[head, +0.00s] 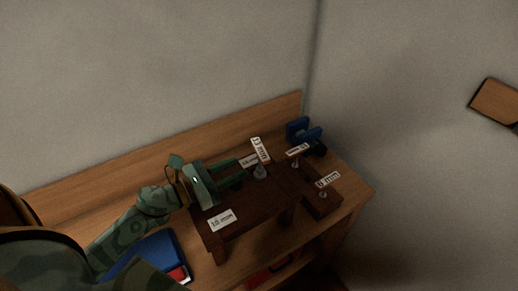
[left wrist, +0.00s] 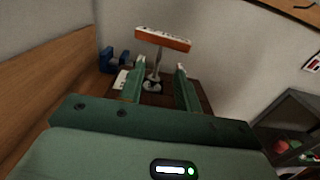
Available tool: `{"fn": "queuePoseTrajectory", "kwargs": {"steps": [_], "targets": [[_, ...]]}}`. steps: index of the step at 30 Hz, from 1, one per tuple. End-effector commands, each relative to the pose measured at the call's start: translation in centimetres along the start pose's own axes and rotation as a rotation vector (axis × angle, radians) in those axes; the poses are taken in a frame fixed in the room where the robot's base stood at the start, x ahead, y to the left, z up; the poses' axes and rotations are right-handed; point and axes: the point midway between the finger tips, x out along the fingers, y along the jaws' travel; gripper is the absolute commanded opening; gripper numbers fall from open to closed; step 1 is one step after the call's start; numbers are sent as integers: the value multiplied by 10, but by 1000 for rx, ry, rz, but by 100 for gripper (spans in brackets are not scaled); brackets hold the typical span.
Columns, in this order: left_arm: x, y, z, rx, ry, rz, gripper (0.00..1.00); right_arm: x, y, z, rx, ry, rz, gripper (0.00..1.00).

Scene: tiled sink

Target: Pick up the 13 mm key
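A key (head: 260,172) with a white and orange tag on top stands upright in the dark wooden stand (head: 217,234); its tag looks like "13 mm", though the print is small. In the left wrist view the key (left wrist: 156,66) stands ahead of my left gripper, lined up between its fingers, with its tag (left wrist: 163,39) above the fingertips. My left gripper (head: 250,167) is open and empty, its green fingers reaching from the left towards the key. I cannot tell whether they touch it. My right gripper is not in view.
Two other tagged keys (head: 297,151) (head: 325,183) stand further right in the stand. Flat white labels (head: 222,219) lie on it. A blue clamp-like object (head: 303,133) is behind, a blue book (head: 150,258) in front left. The wooden workbench (head: 353,189) has a raised back board (head: 200,140).

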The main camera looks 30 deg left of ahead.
Motion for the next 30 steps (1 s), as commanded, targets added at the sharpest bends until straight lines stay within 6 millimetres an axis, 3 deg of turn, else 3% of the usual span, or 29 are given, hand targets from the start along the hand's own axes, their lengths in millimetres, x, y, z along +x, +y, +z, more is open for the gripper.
{"fn": "queuePoseTrajectory", "kwargs": {"steps": [3,11,18,28,30], "targets": [[26,0,4,-1,-3,1,33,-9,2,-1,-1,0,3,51],[51,0,0,-2,0,1,33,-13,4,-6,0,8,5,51],[90,0,2,-3,-2,1,33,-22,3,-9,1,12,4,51],[100,0,-1,-1,1,0,33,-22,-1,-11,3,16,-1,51],[100,0,-1,-1,1,1,14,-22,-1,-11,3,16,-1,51]]}}
